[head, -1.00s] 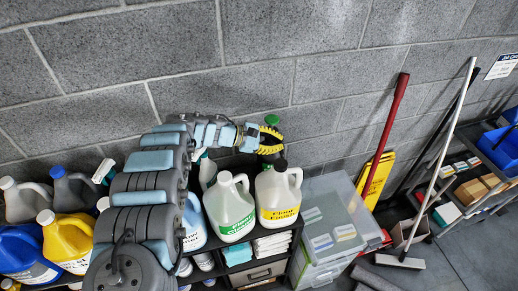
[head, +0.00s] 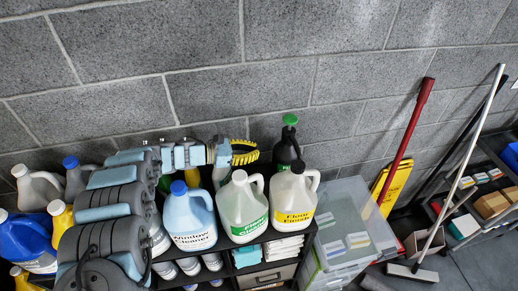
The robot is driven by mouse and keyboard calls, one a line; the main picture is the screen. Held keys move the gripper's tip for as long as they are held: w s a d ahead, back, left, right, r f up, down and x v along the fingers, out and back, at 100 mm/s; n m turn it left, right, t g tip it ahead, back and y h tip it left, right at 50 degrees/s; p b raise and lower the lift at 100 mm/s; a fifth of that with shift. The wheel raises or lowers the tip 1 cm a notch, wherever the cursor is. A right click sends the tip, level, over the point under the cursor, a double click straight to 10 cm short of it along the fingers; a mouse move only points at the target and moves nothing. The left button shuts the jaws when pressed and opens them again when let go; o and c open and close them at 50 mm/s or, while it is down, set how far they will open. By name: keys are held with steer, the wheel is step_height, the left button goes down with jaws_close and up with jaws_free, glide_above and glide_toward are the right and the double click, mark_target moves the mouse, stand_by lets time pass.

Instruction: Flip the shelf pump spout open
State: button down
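The pump bottle (head: 289,148) is dark with a green top (head: 290,119). It stands upright at the back of the shelf against the wall, behind the white jugs. Its lower part is hidden, and its spout is too small to make out. My gripper (head: 250,152), with yellow ridged fingers, is to the left of the pump bottle and apart from it. The fingers are spread with a gap between them, and nothing shows in them.
A floor cleaner jug (head: 242,208), a floor finish jug (head: 293,198) and a window cleaner jug (head: 189,219) stand in front of the pump bottle. A clear bin (head: 345,210) is to the right. The block wall (head: 300,50) is close behind.

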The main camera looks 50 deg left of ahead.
steer(key=p+x, duration=0.1)
steer(key=x, duration=1.1)
